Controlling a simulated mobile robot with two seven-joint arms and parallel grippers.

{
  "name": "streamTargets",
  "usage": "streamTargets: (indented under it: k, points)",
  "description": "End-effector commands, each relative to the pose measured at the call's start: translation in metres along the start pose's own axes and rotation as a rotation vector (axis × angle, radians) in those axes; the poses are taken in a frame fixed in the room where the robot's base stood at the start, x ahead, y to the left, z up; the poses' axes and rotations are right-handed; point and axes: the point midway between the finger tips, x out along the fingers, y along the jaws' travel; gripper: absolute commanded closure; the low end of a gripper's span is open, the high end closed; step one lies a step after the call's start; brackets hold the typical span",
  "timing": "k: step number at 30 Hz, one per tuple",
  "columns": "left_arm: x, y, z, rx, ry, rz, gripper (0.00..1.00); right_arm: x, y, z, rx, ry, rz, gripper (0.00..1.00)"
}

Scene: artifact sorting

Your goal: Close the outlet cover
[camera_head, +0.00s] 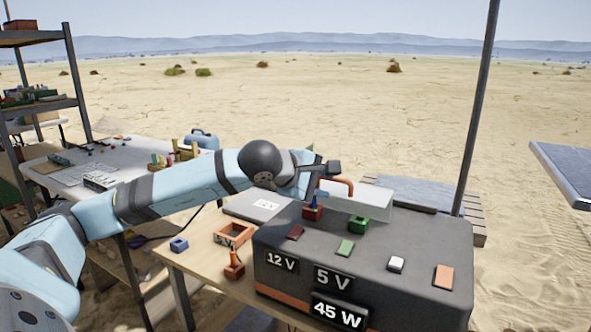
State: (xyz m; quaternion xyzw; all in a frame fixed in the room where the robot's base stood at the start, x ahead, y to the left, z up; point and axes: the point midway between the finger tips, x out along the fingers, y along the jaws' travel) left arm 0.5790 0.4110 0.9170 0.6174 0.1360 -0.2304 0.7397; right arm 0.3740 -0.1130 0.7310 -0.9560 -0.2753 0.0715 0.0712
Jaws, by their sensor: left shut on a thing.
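The outlet cover (357,202) is a pale, see-through panel with an orange handle (343,182), at the back edge of a dark grey power box (420,245). It stands raised and tilted rather than flat on the box top. My left gripper (325,178) reaches over from the left and is shut on the orange handle; its fingertips are small and partly hidden. Below the cover, a red block with a blue piece (313,208) and a green block (359,224) sit on the box top. My right gripper is out of view.
The wooden table (205,262) holds an orange frame (233,234) and a blue block (179,245). A dark pole (475,110) rises behind the box.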

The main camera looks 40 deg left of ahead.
Motion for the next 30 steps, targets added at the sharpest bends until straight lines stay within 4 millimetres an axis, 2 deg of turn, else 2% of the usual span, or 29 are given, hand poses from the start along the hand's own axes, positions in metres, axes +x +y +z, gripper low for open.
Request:
streamTargets:
  k: [6,12,17,30]
  points:
    - [-0.04,-0.001,-0.001,0.007,0.007,-0.002,0.77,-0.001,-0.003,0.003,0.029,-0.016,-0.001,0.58]
    - [-0.066,0.001,0.001,0.011,0.006,0.005,0.77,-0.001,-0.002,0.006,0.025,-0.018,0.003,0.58]
    - [-0.079,0.002,-0.001,0.011,0.006,0.011,0.77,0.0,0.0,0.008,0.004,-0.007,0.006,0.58]
    - [-0.116,0.004,0.002,0.01,0.002,0.014,0.77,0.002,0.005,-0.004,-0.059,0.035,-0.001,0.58]
